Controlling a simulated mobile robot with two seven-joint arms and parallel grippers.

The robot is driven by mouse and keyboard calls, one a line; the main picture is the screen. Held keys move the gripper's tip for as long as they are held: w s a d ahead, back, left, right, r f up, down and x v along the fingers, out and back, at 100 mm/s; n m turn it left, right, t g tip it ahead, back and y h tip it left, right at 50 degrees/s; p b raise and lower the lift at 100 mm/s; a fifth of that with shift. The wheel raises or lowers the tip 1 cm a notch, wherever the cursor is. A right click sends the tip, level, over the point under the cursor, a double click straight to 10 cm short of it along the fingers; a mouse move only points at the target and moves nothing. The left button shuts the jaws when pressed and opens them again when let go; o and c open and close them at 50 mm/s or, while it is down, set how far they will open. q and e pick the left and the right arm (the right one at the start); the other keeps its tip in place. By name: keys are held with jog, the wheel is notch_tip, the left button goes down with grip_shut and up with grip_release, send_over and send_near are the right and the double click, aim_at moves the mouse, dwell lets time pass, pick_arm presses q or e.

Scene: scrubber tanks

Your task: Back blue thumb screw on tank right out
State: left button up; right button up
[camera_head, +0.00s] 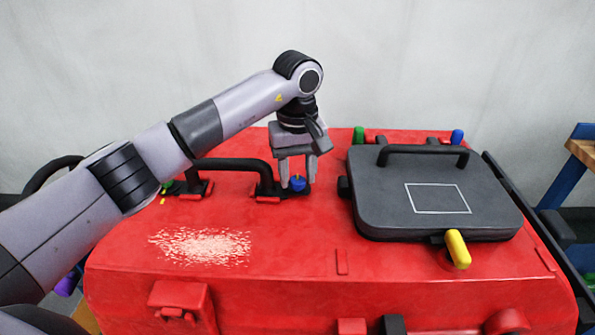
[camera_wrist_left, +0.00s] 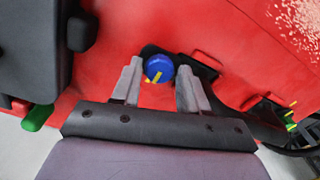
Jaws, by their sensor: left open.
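A blue thumb screw (camera_head: 298,183) stands on the red tank (camera_head: 300,235), by the right foot of a black handle. It also shows in the left wrist view (camera_wrist_left: 159,68), with a yellow mark on its top. My left gripper (camera_head: 298,180) points down over it. Its fingers are open, one on each side of the blue screw, and in the left wrist view (camera_wrist_left: 160,80) gaps show between screw and fingers. A second blue screw (camera_head: 457,136) is at the back right corner, behind the dark lid. My right gripper is not in view.
A dark grey lid (camera_head: 390,205) with a black handle (camera_head: 425,151) and a yellow latch (camera_head: 457,249) sits to the right. A green knob (camera_head: 358,134) is behind it. A black handle (camera_head: 230,164) and another green knob (camera_head: 168,186) are to the left.

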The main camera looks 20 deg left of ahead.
pick_arm(q)
jog(key=shift+f, duration=0.15)
jog(key=c, duration=0.8)
